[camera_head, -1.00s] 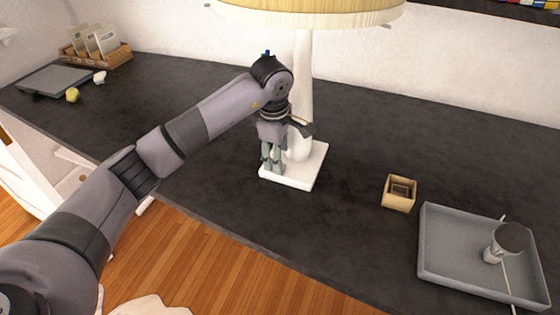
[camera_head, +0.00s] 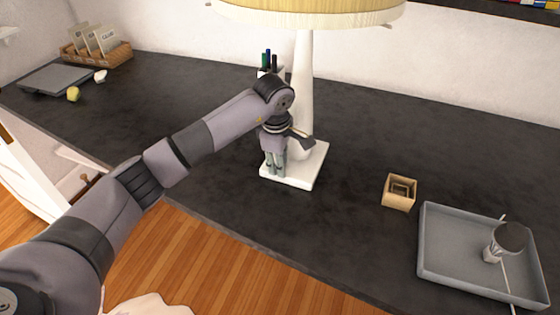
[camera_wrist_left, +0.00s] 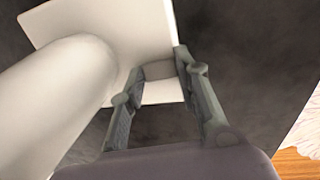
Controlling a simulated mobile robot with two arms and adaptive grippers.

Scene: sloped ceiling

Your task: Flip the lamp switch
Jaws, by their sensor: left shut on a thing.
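The lamp stands on the dark counter, with a cream shade (camera_head: 310,12), a white stem (camera_head: 303,80) and a square white base (camera_head: 305,178). My left gripper (camera_head: 273,171) points down at the left front part of the base, in front of the stem. In the left wrist view its two fingers (camera_wrist_left: 157,78) straddle a small greyish block, seemingly the lamp switch (camera_wrist_left: 157,69), on the white base (camera_wrist_left: 145,30). The gripper is shut on it. The fingers hide the switch in the head view. My right gripper is not in view.
A pen holder (camera_head: 266,72) stands behind my left wrist. A small wooden box (camera_head: 400,192) and a grey tray (camera_head: 440,285) with a cup (camera_head: 508,240) are at the right. A basket (camera_head: 75,60) is at the far left. The counter (camera_head: 350,225) between lamp and box is clear.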

